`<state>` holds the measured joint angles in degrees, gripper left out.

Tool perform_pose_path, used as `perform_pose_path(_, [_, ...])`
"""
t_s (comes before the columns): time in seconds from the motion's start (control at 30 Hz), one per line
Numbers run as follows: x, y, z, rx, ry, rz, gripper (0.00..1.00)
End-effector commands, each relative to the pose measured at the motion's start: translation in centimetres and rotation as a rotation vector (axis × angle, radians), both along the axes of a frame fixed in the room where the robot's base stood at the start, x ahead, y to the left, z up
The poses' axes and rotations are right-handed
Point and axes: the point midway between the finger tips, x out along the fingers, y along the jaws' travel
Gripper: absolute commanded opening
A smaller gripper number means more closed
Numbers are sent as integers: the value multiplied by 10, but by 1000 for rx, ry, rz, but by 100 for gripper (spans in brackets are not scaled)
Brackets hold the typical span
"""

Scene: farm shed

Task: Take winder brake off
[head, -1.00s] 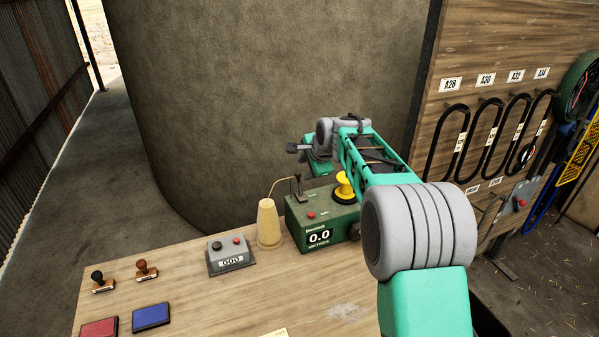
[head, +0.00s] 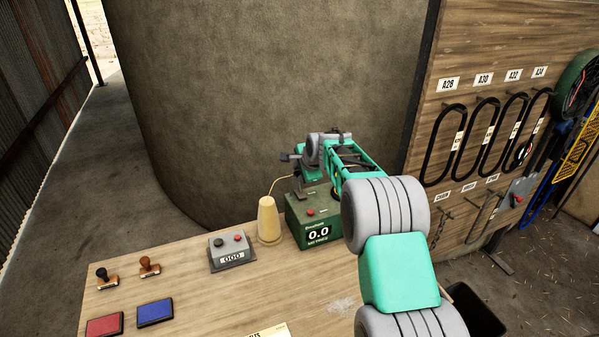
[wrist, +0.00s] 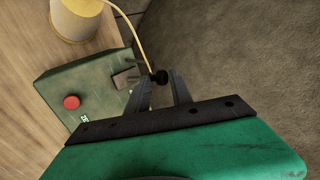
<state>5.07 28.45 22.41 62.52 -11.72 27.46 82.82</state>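The winder (head: 311,219) is a green box on the bench with a display reading 0.0 and a red button. It also shows in the wrist view (wrist: 85,85), with its red button and a small metal plate on top. A lever's black knob (wrist: 160,77) shows between my fingertips in the wrist view. I take it as the brake lever; most of its stem is hidden. My gripper (wrist: 159,80) is open around the knob, with a gap visible on the right side; contact on the left cannot be told. In the head view my arm hides the winder's right part.
A cream twine cone (head: 268,220) stands left of the winder, its twine running to the winder. A grey counter box (head: 231,251), two stamps and ink pads (head: 155,313) lie further left. A large tank (head: 270,90) stands behind. A belt board (head: 480,120) is at right.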

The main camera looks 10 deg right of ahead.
Motion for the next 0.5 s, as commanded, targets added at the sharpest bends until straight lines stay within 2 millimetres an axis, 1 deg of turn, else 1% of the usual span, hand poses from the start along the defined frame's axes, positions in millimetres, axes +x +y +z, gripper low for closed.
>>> perform_pose_path(0.03, [1,0,1,0,-4,1,18])
perform_pose_path(0.27, [1,0,2,0,-6,0,0])
perform_pose_path(0.5, [1,0,2,0,-5,1,0])
